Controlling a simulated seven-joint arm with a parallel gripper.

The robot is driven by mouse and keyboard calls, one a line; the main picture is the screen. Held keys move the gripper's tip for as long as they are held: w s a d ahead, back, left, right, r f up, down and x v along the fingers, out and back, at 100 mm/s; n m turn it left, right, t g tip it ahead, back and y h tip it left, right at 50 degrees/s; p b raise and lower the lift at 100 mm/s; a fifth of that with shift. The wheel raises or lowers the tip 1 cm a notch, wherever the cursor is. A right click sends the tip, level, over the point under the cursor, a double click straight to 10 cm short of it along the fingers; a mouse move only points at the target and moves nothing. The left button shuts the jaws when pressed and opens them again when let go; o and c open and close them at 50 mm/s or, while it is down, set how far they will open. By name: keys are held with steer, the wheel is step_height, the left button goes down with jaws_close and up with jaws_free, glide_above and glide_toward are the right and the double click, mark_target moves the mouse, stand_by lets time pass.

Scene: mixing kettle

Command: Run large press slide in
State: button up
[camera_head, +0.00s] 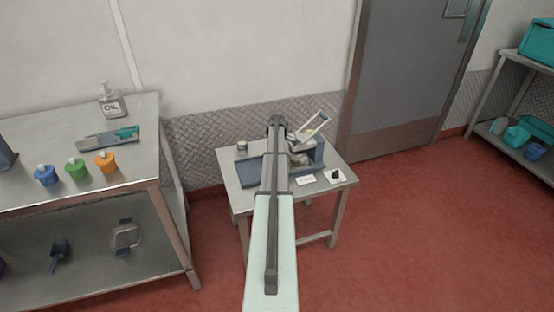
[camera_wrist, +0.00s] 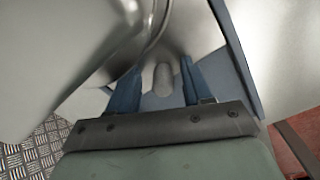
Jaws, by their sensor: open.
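The press (camera_head: 318,152) stands on a small steel table, with a pale lever frame raised at its top right. A blue-grey flat part (camera_head: 247,175) extends left from it; I cannot tell if this is the large slide. My arm covers the middle of the press and hides my gripper in the head view. In the wrist view, my gripper (camera_wrist: 162,75) is open, with its two blue fingers apart. A grey rounded knob (camera_wrist: 163,79) shows between the fingers, and contact is unclear. Large shiny metal surfaces (camera_wrist: 75,60) fill the view beyond them.
The small table (camera_head: 240,201) also holds a small tin (camera_head: 242,146) and two cards (camera_head: 306,180) at its front. A steel bench (camera_head: 130,173) with several coloured bottles stands left. A door (camera_head: 405,75) is behind, and a rack stands far right. The red floor is clear at right.

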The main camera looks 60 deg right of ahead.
steer(key=shift+r, duration=0.1)
step_height(320, 180, up, 14)
steer(key=shift+f, duration=0.2)
stand_by(0.4)
steer(key=shift+a, duration=0.1)
stand_by(0.3)
